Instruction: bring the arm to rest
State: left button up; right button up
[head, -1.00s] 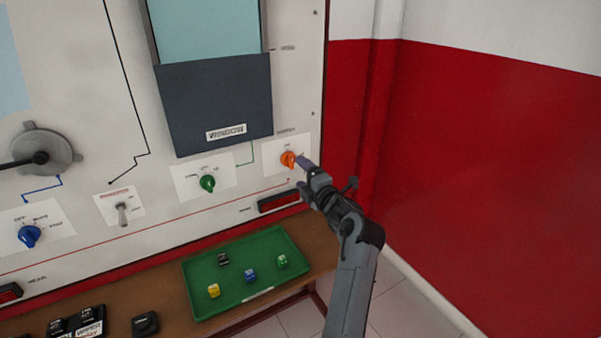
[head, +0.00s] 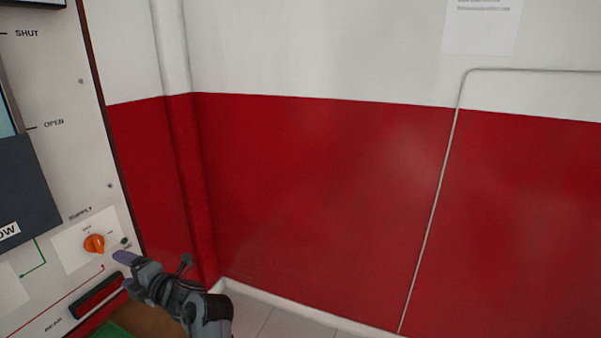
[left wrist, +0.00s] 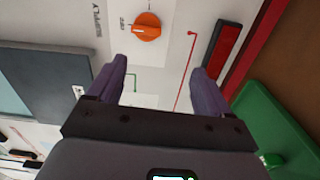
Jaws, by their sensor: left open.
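My left gripper (head: 124,270) is open and empty in front of the trainer panel, at the lower left of the head view. An orange knob (head: 94,243) labelled SUPPLY sits on a white plate just left of the fingertips, apart from them. In the left wrist view the knob (left wrist: 147,26) shows beyond the two spread purple-grey fingers (left wrist: 158,72), with nothing between them. My right gripper is in neither view.
A dark red bar (head: 97,295) sits on the panel below the knob. A green tray (left wrist: 275,125) lies on the brown shelf below. A red and white wall (head: 300,190) fills the right, with open floor (head: 280,322) at its foot.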

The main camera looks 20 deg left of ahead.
pick_arm(q)
jog(key=s+a+f+m+t+y+p, duration=0.2)
jog(key=s+f+m+t+p, duration=0.25)
jog(key=s+m, duration=0.3)
jog(key=s+d+f+m+t+h+p, duration=0.2)
jog(key=d+f+m+t+h+p, duration=0.15)
jog(key=d+m+h, duration=0.6)
jog(key=s+d+f+m+t+h+p, duration=0.2)
jog(key=d+f+m+t+h+p, duration=0.3)
jog(key=d+m, duration=0.75)
jog(key=s+d+m+g+h+b, duration=0.1)
jog(key=s+d+m+g+h, duration=0.55)
jog(key=s+d+g, duration=0.6)
jog(key=d+r+t+p, duration=0.1)
jog(key=d+r+p, duration=0.1)
jog(key=r+p, duration=1.6)
jog(key=d+r+m+t+p, duration=0.1)
jog(key=r+p, duration=1.8)
jog(key=shift+s+d+y+p, duration=0.3)
jog(key=shift+d+y+p, duration=0.05)
jog(key=shift+y, duration=0.05)
jog(key=shift+r+t, duration=0.1)
jog(key=shift+t, duration=0.15)
